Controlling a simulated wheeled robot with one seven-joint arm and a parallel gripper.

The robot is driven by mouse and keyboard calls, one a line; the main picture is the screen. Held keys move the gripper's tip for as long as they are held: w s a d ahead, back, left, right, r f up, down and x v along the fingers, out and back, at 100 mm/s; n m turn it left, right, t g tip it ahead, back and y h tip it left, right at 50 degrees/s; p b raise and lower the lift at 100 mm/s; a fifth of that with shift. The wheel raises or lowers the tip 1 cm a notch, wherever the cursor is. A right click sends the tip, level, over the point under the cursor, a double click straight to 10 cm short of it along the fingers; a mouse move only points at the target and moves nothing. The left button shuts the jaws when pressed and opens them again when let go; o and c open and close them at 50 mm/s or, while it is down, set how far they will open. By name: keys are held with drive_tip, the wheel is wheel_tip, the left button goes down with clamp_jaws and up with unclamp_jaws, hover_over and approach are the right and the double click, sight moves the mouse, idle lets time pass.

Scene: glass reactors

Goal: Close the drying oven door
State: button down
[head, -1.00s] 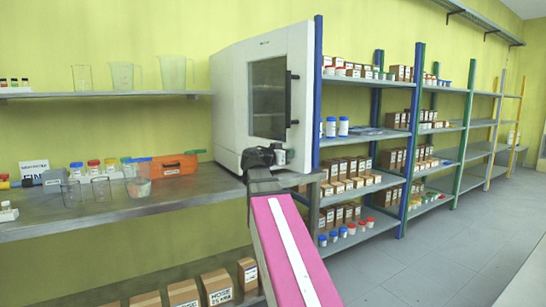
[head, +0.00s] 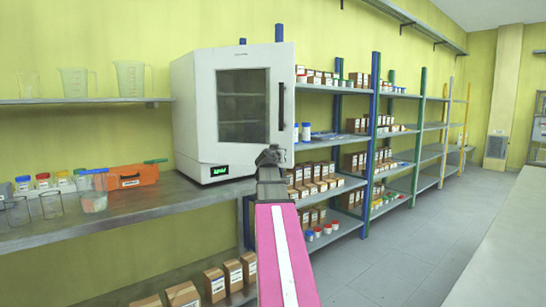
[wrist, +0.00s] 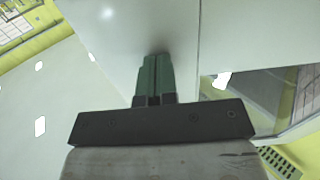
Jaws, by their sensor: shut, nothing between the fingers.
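The drying oven (head: 204,115) is a white box on the left bench in the head view. Its door (head: 205,82) has a dark window (head: 243,105) and a black vertical handle (head: 281,106) on the right. The door looks roughly in line with the front; a small gap cannot be ruled out. My gripper (head: 268,155) is by the oven's lower right corner. In the wrist view, its green fingers (wrist: 156,75) are together and empty, their tips at or very near a white panel (wrist: 130,35). Contact is unclear.
A green-lit display (head: 219,171) is below the door. The bench (head: 130,200) holds an orange box (head: 133,177) and glassware on the left. Shelves with boxes (head: 320,170) stand right of the oven. Grey floor (head: 400,240) is open on the right.

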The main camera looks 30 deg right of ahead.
drive_tip(key=w+a+x, duration=0.1)
drive_tip(key=x, duration=1)
drive_tip(key=w+a+x, duration=0.2)
drive_tip(key=x, duration=0.9)
drive_tip(key=w+d, duration=0.1)
drive_tip(key=w, duration=1.5)
drive_tip(key=shift+w+d, duration=0.15)
drive_tip(key=shift+d, duration=0.1)
drive_tip(key=shift+w+r, duration=0.1)
drive_tip(key=shift+w, duration=0.05)
drive_tip(key=s+d, duration=0.2)
drive_tip(key=s, duration=1.3)
drive_tip(key=shift+d, duration=0.25)
